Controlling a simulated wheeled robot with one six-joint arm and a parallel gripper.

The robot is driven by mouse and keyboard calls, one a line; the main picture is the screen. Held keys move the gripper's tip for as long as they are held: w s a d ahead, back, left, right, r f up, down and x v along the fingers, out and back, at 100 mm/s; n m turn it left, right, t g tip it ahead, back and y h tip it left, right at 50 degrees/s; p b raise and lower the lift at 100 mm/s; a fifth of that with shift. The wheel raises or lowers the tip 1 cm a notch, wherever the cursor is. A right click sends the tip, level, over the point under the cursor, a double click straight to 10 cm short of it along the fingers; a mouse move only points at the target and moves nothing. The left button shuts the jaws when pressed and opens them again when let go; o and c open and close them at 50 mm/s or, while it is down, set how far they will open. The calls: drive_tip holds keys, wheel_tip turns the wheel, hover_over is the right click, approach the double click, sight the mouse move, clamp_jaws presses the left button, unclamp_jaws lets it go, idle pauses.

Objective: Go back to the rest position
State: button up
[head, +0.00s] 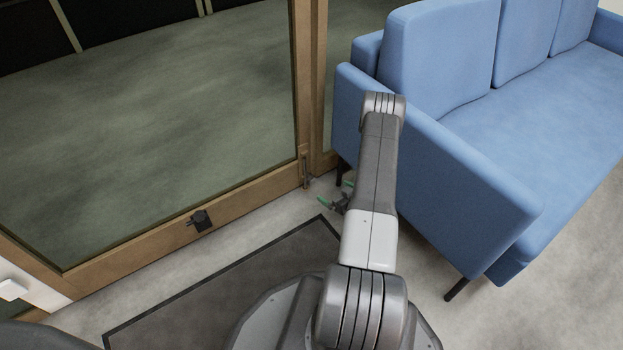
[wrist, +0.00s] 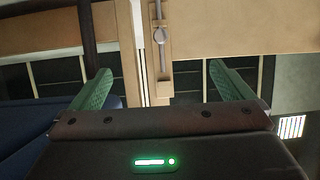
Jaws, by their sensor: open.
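My gripper (head: 334,202) shows in the head view just left of my arm, low near the door frame and mostly behind the arm. In the wrist view my gripper (wrist: 165,90) has its two green fingers wide apart with nothing between them. Beyond the fingers is the wooden frame with a metal bolt fitting (wrist: 160,36). The same fitting shows in the head view (head: 305,170) at the bottom corner of the door. I cannot tell whether the fingers touch anything.
A wood-framed glass door (head: 180,215) stands ahead on the left, with a small black fitting (head: 200,221) on its bottom rail. A blue sofa (head: 450,170) is close to my arm's right. A dark mat (head: 230,285) lies on the floor before the door.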

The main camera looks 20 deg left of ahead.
drive_tip(key=p+v, duration=0.2)
drive_tip(key=v, duration=0.7)
drive_tip(key=shift+s+d, duration=0.2)
drive_tip(key=shift+r, duration=0.15)
